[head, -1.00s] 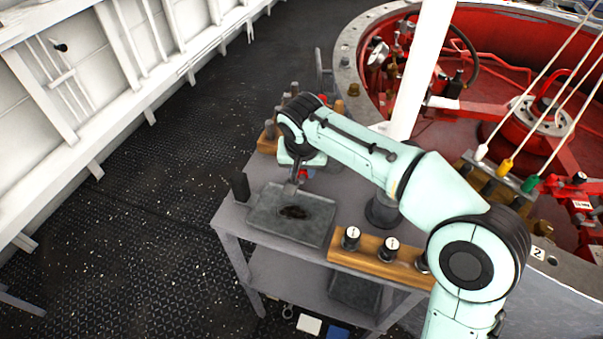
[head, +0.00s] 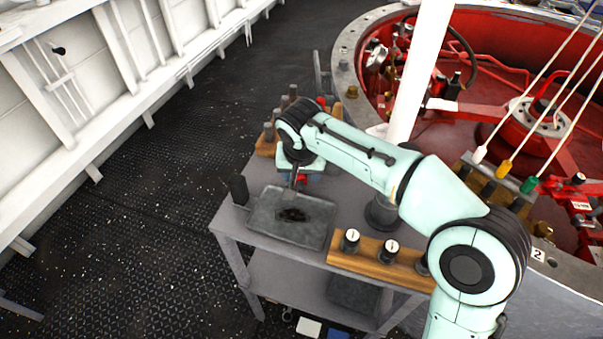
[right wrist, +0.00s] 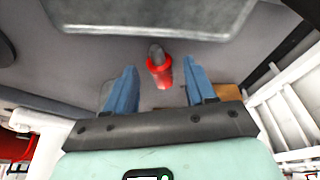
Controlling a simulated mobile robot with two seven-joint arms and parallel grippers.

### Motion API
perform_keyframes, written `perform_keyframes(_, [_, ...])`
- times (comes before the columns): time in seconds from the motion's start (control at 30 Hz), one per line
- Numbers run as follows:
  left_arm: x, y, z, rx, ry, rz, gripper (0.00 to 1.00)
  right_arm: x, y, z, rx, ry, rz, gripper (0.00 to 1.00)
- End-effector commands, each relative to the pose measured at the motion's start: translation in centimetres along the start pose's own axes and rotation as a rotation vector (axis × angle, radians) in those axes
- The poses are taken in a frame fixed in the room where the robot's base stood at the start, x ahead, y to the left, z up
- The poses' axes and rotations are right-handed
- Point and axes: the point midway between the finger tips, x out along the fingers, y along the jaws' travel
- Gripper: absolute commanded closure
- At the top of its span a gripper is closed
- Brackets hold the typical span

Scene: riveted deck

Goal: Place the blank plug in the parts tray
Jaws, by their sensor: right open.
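A red-collared plug with a grey rounded end, which I take for the blank plug, shows in the right wrist view (right wrist: 160,72) and as a small red patch in the head view (head: 302,179). My right gripper (right wrist: 162,76) is open, with one blue finger on each side of this plug and gaps between. In the head view the right gripper (head: 297,177) is low over the table, just behind the parts tray (head: 262,222). The grey tray also shows in the right wrist view (right wrist: 150,33). A dark patch lies on its floor. My left gripper is out of view.
A wooden rack with black numbered plugs (head: 378,252) stands at the table's front right. Another wooden rack (head: 266,146) with dark pegs is behind. A black upright block (head: 238,188) stands left of the tray. A white post (head: 418,75) rises to the right.

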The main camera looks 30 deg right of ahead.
Motion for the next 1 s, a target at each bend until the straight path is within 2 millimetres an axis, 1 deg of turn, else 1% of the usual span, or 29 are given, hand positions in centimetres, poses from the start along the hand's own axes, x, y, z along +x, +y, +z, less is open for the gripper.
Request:
perform_keyframes(0.03, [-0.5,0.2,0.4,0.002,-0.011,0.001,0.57,-1.2,-0.1,-0.1,0.0,0.003,-0.003,0.45])
perform_keyframes(0.3, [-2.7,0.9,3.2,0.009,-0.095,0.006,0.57,-7.2,-0.1,-0.1,-0.001,0.004,-0.004,0.45])
perform_keyframes(0.4, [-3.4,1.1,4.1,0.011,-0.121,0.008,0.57,-8.9,0.0,-0.1,-0.001,0.003,-0.003,0.45])
perform_keyframes(0.5, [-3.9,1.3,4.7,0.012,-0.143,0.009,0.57,-10.3,0.0,-0.1,0.0,0.003,-0.002,0.45])
perform_keyframes(0.67, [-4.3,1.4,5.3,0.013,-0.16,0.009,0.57,-11.3,0.0,0.0,-0.001,0.001,-0.001,0.45])
perform_keyframes(1.0, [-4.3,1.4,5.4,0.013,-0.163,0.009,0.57,-11.4,0.0,0.0,0.0,0.001,0.0,0.45])
